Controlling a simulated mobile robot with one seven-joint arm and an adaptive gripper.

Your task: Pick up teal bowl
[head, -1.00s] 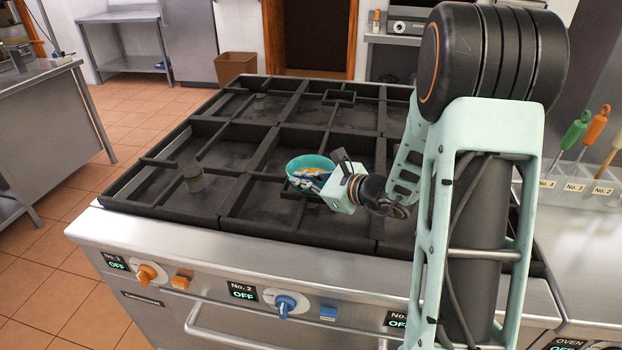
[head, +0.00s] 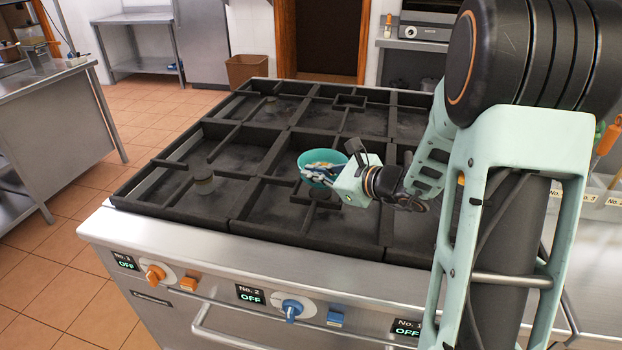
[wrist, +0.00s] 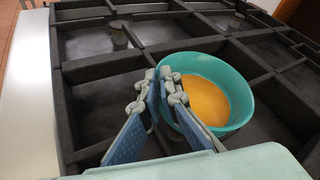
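The teal bowl (head: 311,160), orange inside, is over the middle front part of the dark slatted grill. It also shows in the wrist view (wrist: 232,80), right of my fingers. My gripper (head: 322,170) reaches in from the right, and its fingers cover part of the bowl's inside. In the wrist view my gripper's (wrist: 160,78) fingertips are close together at the bowl's left wall, one outside and one inside, with the wall pinched between them. The bowl looks slightly raised above the grate; its underside is hidden.
The dark grill (head: 180,208) has raised bars and round burners, one (head: 203,180) left of the bowl. Knobs line the steel front, including a blue one (head: 292,309). A counter with utensils (head: 610,138) is at the right. Space above the grill's left side is clear.

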